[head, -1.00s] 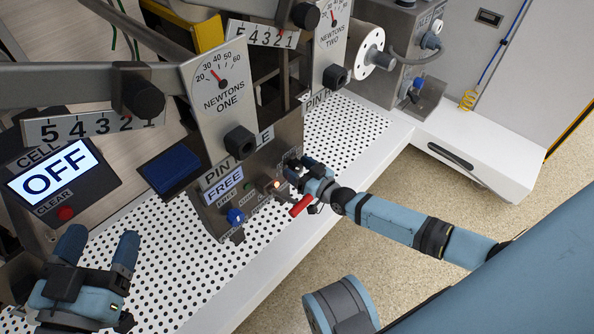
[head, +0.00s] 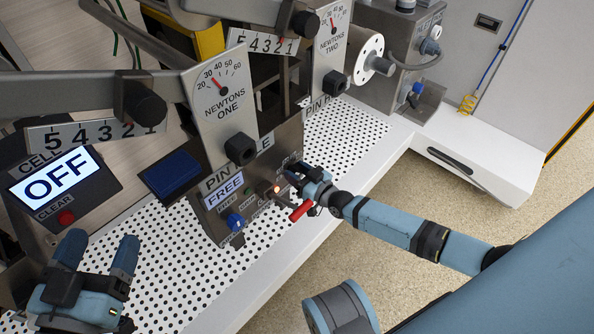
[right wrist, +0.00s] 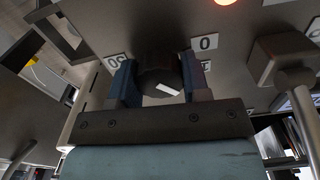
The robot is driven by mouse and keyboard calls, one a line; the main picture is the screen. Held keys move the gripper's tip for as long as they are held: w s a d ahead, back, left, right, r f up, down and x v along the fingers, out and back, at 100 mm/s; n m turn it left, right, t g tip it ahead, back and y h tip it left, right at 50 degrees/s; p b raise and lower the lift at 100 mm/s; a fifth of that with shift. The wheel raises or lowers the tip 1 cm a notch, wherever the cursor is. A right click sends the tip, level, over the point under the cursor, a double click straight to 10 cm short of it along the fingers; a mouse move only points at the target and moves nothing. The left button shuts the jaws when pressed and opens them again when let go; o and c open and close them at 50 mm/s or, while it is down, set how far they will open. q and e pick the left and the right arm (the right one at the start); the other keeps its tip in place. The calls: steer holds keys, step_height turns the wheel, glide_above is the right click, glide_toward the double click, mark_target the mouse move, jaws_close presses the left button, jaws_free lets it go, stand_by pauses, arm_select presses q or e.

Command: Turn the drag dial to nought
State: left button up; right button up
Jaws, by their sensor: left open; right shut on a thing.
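The drag dial, a dark round knob (right wrist: 157,64) with a white mark, shows in the right wrist view on a grey metal panel. Small white number plates stand around it; one at its upper right reads 0 (right wrist: 205,42), and one at its left looks like 50 (right wrist: 116,61). My right gripper (right wrist: 160,82) is shut on the knob, one blue finger on each side. In the head view my right gripper (head: 303,178) is at the right side of the NEWTONS ONE unit and hides the knob. My left gripper (head: 98,258) is open and empty over the perforated bench.
A red-handled lever (head: 301,211) sticks out just below my right gripper. A lit orange lamp (head: 276,188), a blue knob (head: 236,222) and a FREE display (head: 224,191) are beside it. An OFF screen (head: 54,176) stands left. The perforated bench top (head: 180,262) is mostly clear in front.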

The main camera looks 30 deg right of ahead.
steer(key=n+p, duration=0.3)
steer(key=shift+r, duration=0.2)
steer(key=n+p, duration=0.1)
steer(key=n, duration=0.1)
steer(key=shift+n+p, duration=0.3)
steer(key=shift+p, duration=0.05)
steer(key=n+p, duration=0.1)
steer(key=n, duration=0.1)
steer(key=shift+f+n, duration=0.15)
steer(key=shift+n, duration=0.15)
arm_select(q)
steer(key=shift+s+d+r+n+y+p, duration=0.25)
steer(key=shift+s+r+n, duration=0.3)
steer(key=shift+r+n, duration=0.35)
steer(key=shift+s+d+r+n+y+p, duration=0.15)
steer(key=shift+s+d+r+n+p, duration=0.15)
steer(key=shift+s+r+n, duration=0.4)
arm_select(e)
steer(key=shift+f+n, duration=0.1)
steer(key=shift+n, duration=1.7)
arm_select(q)
steer(key=shift+w+r, duration=0.15)
arm_select(e)
steer(key=o, duration=0.9)
steer(key=shift+o, duration=0.2)
